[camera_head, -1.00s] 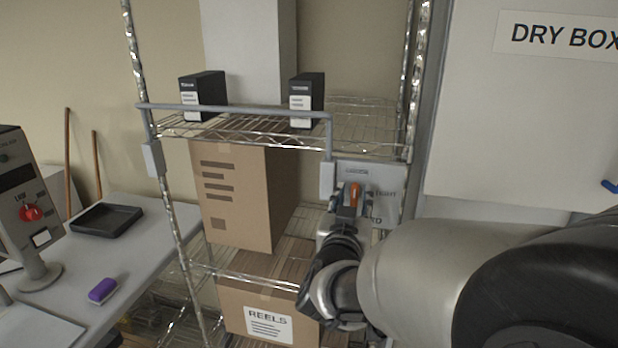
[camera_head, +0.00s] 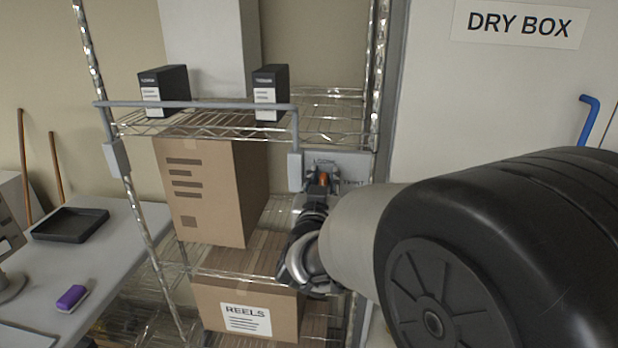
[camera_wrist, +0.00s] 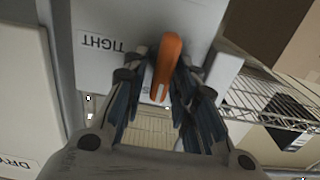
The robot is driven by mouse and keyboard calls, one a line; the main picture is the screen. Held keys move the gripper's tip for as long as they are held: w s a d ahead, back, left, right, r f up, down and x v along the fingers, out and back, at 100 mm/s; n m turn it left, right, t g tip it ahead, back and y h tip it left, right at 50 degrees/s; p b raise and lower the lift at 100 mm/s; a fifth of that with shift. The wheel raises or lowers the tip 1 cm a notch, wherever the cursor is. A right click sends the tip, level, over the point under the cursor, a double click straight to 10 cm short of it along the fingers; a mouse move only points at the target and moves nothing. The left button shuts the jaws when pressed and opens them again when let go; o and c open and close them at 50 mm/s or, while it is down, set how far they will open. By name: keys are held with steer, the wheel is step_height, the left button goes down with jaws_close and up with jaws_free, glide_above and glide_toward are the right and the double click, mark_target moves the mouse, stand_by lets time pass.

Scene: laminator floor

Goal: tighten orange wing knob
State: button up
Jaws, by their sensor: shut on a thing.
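The orange wing knob (camera_head: 323,179) is on a grey plate (camera_head: 352,163) fixed by the wire shelf. In the wrist view the knob (camera_wrist: 168,60) is a long orange wing, slightly slanted, between my gripper's fingers. The plate carries a "TIGHT" label (camera_wrist: 101,42), upside down in the wrist view, left of the knob. My gripper (camera_wrist: 163,82) is shut on the knob, with one finger on each side. In the head view my gripper (camera_head: 320,188) partly covers the knob and plate. A second label is mostly hidden behind the fingers.
The wire shelf (camera_head: 205,128) holds two black boxes (camera_head: 165,92) and cardboard boxes (camera_head: 198,190). A grey rail (camera_head: 200,105) crosses its front. The dry box door (camera_head: 440,110) stands close on the right. A table (camera_head: 110,265) is at left.

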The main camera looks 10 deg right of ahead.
steer(key=shift+c, duration=0.8)
steer(key=shift+m+b, duration=0.3)
steer(key=shift+b, duration=0.2)
steer(key=m+b, duration=0.2)
steer(key=b, duration=0.1)
steer(key=m+b, duration=0.1)
steer(key=b, duration=0.1)
steer(key=shift+s+d+f+m, duration=0.1)
steer(key=shift+d+f+m, duration=0.15)
steer(key=shift+m, duration=0.05)
steer(key=m+b, duration=0.1)
steer(key=b, duration=0.1)
steer(key=m+b, duration=0.1)
steer(key=m, duration=0.1)
steer(key=m+b, duration=0.1)
steer(key=b, duration=0.1)
steer(key=shift+d+f+b, duration=0.15)
steer(key=shift+d+b, duration=0.1)
steer(key=shift+b, duration=0.1)
steer(key=shift+s+d+f+m+b, duration=0.1)
steer(key=shift+f+m+b, duration=0.05)
steer(key=shift+m+b, duration=1.35)
steer(key=shift+d+f+m+b, duration=0.1)
steer(key=shift+m+b, duration=1.15)
steer(key=shift+m, duration=0.5)
steer(key=shift+s+d+f+m+b, duration=0.1)
steer(key=shift+f+m+b, duration=0.05)
steer(key=shift+m+b, duration=1.35)
steer(key=shift+m, duration=0.25)
